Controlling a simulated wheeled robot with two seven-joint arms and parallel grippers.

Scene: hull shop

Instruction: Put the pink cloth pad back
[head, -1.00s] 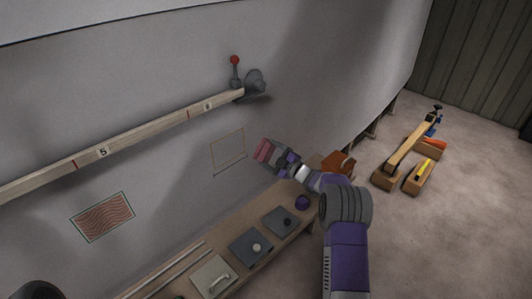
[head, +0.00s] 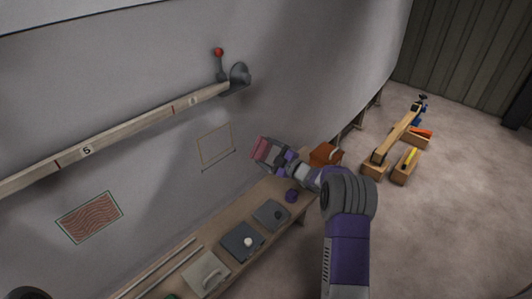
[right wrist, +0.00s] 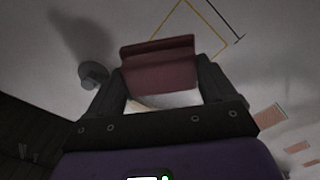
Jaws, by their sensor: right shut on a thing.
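The pink cloth pad (head: 259,147) is in my right gripper (head: 270,152), held up in front of the curved grey wall. In the right wrist view the pad (right wrist: 160,70) looks dull red, with a lip along its upper edge, and sits between the two dark fingers. A tan rectangular outline (head: 201,150) is on the wall just left of the pad, with a dark line below it. The right wrist view shows part of this outline (right wrist: 210,30) beyond the pad, up and to the right. Whether the pad touches the wall cannot be told. My left gripper does not show.
A wooden bench (head: 232,219) runs below the wall, carrying grey plates (head: 242,241) and a purple piece (head: 291,196). A numbered batten (head: 130,126) crosses the wall, with a red-knobbed lever (head: 219,60) at its end. A green-edged wavy patch (head: 89,217) is at left. Floor blocks (head: 405,166) stand at right.

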